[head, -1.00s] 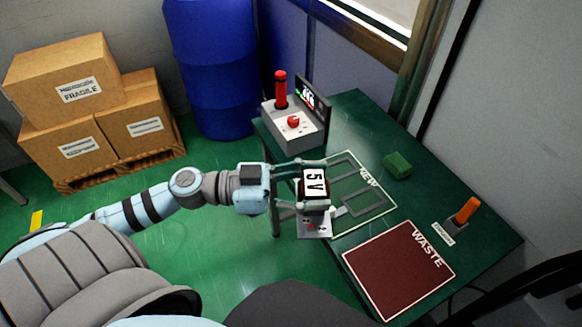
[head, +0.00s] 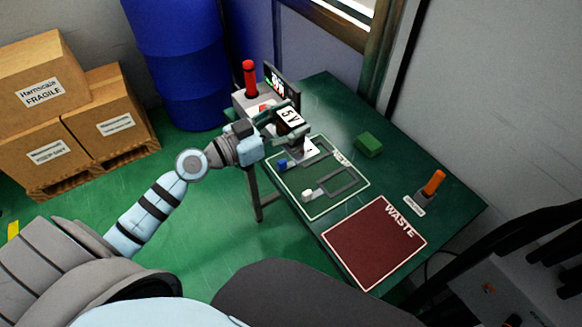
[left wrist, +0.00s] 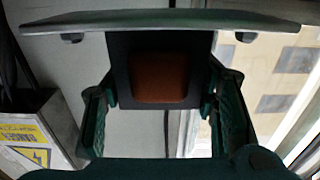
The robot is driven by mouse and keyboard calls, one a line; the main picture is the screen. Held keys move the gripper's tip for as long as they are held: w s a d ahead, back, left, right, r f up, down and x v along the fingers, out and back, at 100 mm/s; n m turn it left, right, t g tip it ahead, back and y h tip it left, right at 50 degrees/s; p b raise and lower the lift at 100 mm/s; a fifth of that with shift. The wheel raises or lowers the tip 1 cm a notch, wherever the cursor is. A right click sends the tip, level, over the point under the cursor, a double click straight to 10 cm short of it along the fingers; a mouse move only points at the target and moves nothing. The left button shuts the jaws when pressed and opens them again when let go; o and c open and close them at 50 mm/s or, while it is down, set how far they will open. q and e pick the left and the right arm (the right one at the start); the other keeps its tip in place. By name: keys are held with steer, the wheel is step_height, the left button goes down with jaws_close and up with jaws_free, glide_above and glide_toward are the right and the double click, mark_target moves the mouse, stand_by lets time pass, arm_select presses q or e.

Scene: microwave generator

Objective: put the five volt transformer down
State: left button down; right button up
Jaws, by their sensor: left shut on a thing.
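The five volt transformer (head: 289,117) is a dark block with a white "5V" label and a pale plate below. My left gripper (head: 285,122) is shut on it and holds it at the far left part of the table, near the grey box. In the left wrist view the transformer (left wrist: 160,75) shows as a dark block with a brown square face, between the two fingers (left wrist: 165,115). Whether it touches the table cannot be told. My right gripper is not in view.
The green table (head: 322,90) bears a grey box with a red-topped post (head: 250,80), a white-outlined board (head: 315,205) with blue and white pieces, a green block (head: 368,144), an orange-handled item (head: 433,183) and a red WASTE mat (head: 370,245). A blue barrel (head: 178,60) and boxes (head: 45,90) stand left.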

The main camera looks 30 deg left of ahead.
arm_select(q)
step_height(320, 180, down, 12)
steer(key=b, duration=0.4)
steer(key=shift+r, duration=0.1)
steer(key=shift+f+b, duration=0.2)
steer(key=shift+b, duration=0.2)
steer(key=c, duration=1.1)
jaws_free()
steer(key=shift+f, duration=0.15)
steer(key=o, duration=0.5)
steer(key=shift+c, duration=0.2)
